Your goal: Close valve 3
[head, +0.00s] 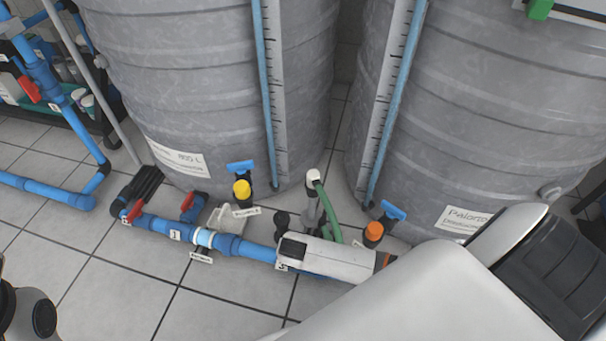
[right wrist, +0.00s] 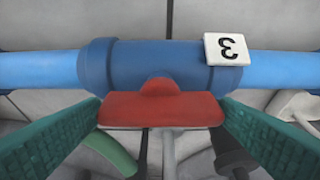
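Valve 3 is a blue valve body (right wrist: 150,66) on a blue pipe, with a white "3" tag (right wrist: 227,49) upside down in the right wrist view. Its red handle (right wrist: 160,110) sits below the body there, its wide face running parallel to the pipe. My right gripper (right wrist: 161,104) has its green fingers spread, one at each end of the handle. I cannot tell whether they touch it. In the head view the "3" tag (head: 281,267) shows beside my white right wrist, which hides the handle. My left gripper is not in view.
Other red valve handles stand on the pipe to the left (head: 131,211) and (head: 190,205). A yellow-capped fitting (head: 242,189) and an orange-capped fitting (head: 374,231) stand near the two large grey tanks (head: 210,90). A green hose (head: 328,212) runs close to my right wrist.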

